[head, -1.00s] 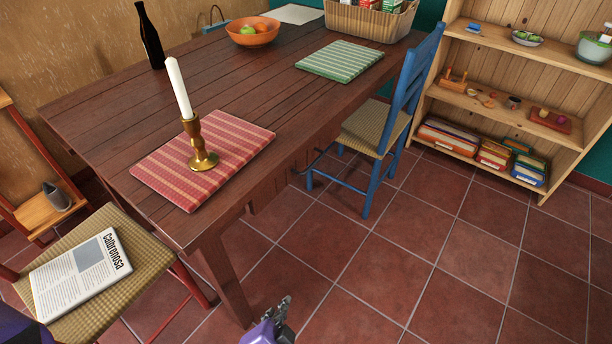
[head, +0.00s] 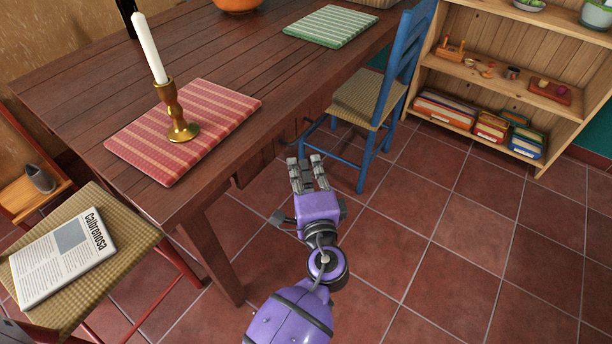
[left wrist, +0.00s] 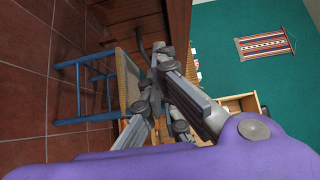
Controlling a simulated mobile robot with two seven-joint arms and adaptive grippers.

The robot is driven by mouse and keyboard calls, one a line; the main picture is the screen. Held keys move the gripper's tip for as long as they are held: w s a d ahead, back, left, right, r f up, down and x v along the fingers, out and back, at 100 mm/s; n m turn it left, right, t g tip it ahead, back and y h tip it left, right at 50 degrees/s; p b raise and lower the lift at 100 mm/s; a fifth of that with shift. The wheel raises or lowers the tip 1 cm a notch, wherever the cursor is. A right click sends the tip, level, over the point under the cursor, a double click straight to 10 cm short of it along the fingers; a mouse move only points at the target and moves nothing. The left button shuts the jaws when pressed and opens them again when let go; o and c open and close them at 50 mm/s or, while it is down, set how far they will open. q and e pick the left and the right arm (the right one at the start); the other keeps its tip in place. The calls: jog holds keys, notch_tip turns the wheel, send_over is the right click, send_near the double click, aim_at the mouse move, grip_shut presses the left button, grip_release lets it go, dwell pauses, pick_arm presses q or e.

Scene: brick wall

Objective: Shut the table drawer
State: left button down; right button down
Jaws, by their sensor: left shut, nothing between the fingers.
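The dark brown wooden table (head: 75,95) fills the left and middle of the head view. Below its right long edge shows a dark wooden front (head: 252,168), which looks like the drawer. The tabletop hides most of it, and I cannot tell how far it stands out. My left gripper (head: 307,160), on a purple arm, is shut and empty, just right of this front and short of the blue chair. I cannot tell whether it touches the wood. In the left wrist view the gripper's fingers (left wrist: 157,62) are close together, with table wood behind them. My right gripper is not in view.
A blue chair (head: 408,60) stands at the table's side, just beyond my left gripper. A candlestick (head: 176,115) stands on a red striped mat (head: 225,100). A chair with a newspaper (head: 62,258) is at lower left. Tiled floor (head: 450,240) is free at right.

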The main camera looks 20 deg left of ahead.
aim_at(276, 141)
pick_arm(q)
jog(key=w+a, duration=0.5)
jog(key=shift+w+a, duration=0.2)
jog(key=shift+a, duration=0.15)
jog(key=shift+w+a, duration=0.3)
jog(key=shift+a, duration=0.55)
jog(key=shift+w+a, duration=0.25)
jog(key=shift+a, duration=0.55)
